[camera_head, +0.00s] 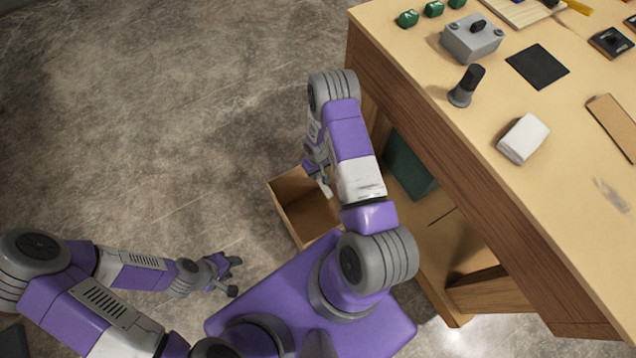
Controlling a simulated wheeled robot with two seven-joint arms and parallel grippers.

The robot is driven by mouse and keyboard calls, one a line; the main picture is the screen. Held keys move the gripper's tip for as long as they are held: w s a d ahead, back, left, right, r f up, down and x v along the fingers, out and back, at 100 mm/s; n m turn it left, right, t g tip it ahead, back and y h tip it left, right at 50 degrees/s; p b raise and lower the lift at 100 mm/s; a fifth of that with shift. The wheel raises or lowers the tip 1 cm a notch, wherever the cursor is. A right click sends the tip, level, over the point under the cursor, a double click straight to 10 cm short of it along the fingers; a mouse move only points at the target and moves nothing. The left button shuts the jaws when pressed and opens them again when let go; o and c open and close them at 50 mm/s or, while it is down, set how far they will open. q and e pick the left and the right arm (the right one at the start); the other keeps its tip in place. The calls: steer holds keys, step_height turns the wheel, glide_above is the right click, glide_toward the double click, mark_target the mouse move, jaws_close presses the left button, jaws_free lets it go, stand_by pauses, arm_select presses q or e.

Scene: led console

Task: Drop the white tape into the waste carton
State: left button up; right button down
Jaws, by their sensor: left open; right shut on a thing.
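The waste carton (318,222) is an open brown box on the floor beside the workbench, partly hidden by my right arm. My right gripper (322,182) is over the carton's back part, pointing down. It is shut on a small pale thing (326,189), which looks like the white tape; the arm and fingers hide most of it. My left gripper (234,276) is open and empty, low over the floor at the left of my base, apart from the carton.
The wooden workbench (450,150) fills the right side. On it are a white block (523,138), a black knob-like post (466,86), a grey switch box (471,39), a dark square (537,66) and green parts (433,9). A green bin (408,165) stands underneath. The floor at left is clear.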

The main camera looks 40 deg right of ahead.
step_height(320, 180, down, 4)
steer(key=b, duration=0.2)
steer(key=shift+f+b, duration=0.25)
steer(key=shift+b, duration=0.1)
steer(key=c, duration=0.8)
jaws_free()
steer(key=shift+c, duration=0.2)
steer(key=shift+r, duration=0.1)
step_height(320, 180, up, 7)
steer(key=p, duration=0.3)
steer(key=shift+r, duration=0.2)
